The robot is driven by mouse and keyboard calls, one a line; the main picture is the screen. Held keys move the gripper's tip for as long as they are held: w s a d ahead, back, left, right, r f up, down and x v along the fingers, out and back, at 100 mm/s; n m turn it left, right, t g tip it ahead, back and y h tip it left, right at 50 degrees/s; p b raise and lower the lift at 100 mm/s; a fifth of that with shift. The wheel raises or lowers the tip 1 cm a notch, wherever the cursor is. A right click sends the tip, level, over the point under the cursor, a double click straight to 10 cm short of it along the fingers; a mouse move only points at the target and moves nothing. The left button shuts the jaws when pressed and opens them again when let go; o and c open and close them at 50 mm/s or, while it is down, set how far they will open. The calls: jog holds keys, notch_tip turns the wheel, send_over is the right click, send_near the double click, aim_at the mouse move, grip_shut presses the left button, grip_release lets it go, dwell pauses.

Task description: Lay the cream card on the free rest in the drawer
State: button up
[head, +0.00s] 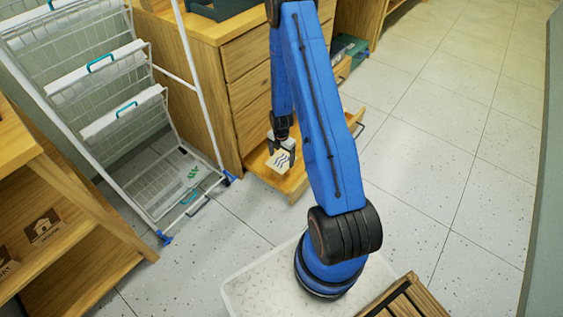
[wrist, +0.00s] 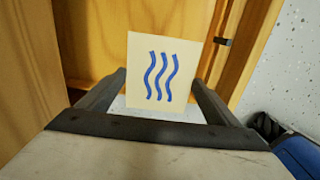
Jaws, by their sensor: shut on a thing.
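The cream card (wrist: 165,98) bears three wavy blue lines and is held between the two dark fingers of my gripper (wrist: 158,78). In the head view the card (head: 280,161) hangs below my gripper (head: 281,149), over the open lower drawer (head: 295,186) of the wooden cabinet. The drawer's inside is mostly hidden by my arm and the card, so I cannot make out the free rest. In the wrist view wooden panels stand behind the card. A pale strip shows below its lower edge; I cannot tell what it is.
The wooden cabinet (head: 247,75) has shut drawers above the open one. A white wire rack (head: 118,100) stands to its left, and wooden shelving (head: 60,215) is at the lower left. A wooden slatted crate (head: 408,298) is at the bottom. The tiled floor (head: 440,130) at right is clear.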

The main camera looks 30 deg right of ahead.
aim_at(281, 161)
jog(key=shift+f, duration=1.65)
jog(key=shift+f, duration=0.15)
jog(key=o, duration=0.9)
